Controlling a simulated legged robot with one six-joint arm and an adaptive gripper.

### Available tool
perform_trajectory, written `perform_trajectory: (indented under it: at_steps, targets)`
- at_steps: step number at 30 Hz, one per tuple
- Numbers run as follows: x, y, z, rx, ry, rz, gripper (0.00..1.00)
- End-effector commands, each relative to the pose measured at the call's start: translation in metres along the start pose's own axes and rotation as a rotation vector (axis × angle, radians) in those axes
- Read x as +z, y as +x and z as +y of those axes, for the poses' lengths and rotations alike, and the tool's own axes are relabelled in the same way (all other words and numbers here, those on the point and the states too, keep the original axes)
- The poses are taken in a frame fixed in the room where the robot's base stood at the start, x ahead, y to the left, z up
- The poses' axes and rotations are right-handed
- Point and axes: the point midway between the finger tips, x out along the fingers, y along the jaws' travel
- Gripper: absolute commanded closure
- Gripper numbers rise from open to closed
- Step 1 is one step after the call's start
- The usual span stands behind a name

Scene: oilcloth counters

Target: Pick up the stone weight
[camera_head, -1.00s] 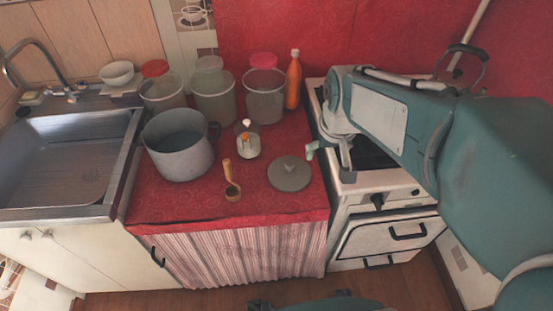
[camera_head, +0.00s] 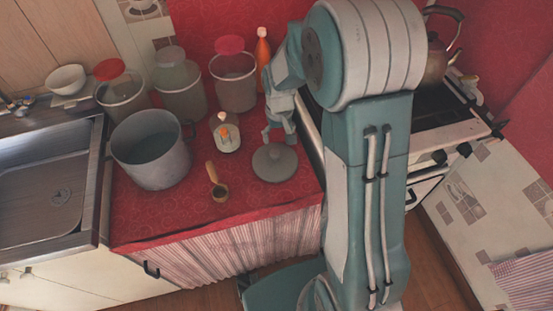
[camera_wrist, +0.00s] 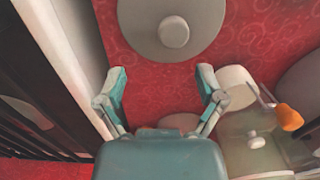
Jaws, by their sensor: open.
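The stone weight looks to be the flat grey round disc with a small knob (camera_head: 275,165), lying on the red oilcloth (camera_head: 250,199) near the counter's right edge. In the wrist view the disc (camera_wrist: 145,40) is at the top, partly cut off by the frame, with its knob showing. My gripper (camera_head: 279,134) is just behind the disc in the head view. In the wrist view my gripper (camera_wrist: 161,73) has its two fingers spread wide, with only red cloth between the tips. The disc is just beyond the fingertips; the height gap is unclear.
A wooden-handled scoop (camera_head: 217,185), a grey pot (camera_head: 150,155), several lidded jars (camera_head: 233,85) and an orange bottle (camera_head: 263,50) share the counter. The stove (camera_head: 430,125) is at right, the sink (camera_head: 45,185) at left.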

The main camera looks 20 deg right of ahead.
Motion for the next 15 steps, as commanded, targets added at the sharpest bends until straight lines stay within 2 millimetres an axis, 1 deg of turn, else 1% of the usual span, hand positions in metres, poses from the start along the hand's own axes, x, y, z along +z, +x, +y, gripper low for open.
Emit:
perform_trajectory:
  at_steps: [1, 5, 11, 12, 15]
  targets:
    - [0.000, 0.005, -0.002, 0.002, -0.002, -0.001, 0.12]
    - [0.002, 0.014, -0.005, 0.003, -0.003, -0.001, 0.12]
    - [0.012, 0.043, -0.009, 0.002, -0.003, -0.003, 0.12]
    - [0.011, 0.049, -0.008, 0.002, -0.003, -0.002, 0.12]
    - [0.011, 0.059, -0.006, 0.000, -0.002, 0.000, 0.12]
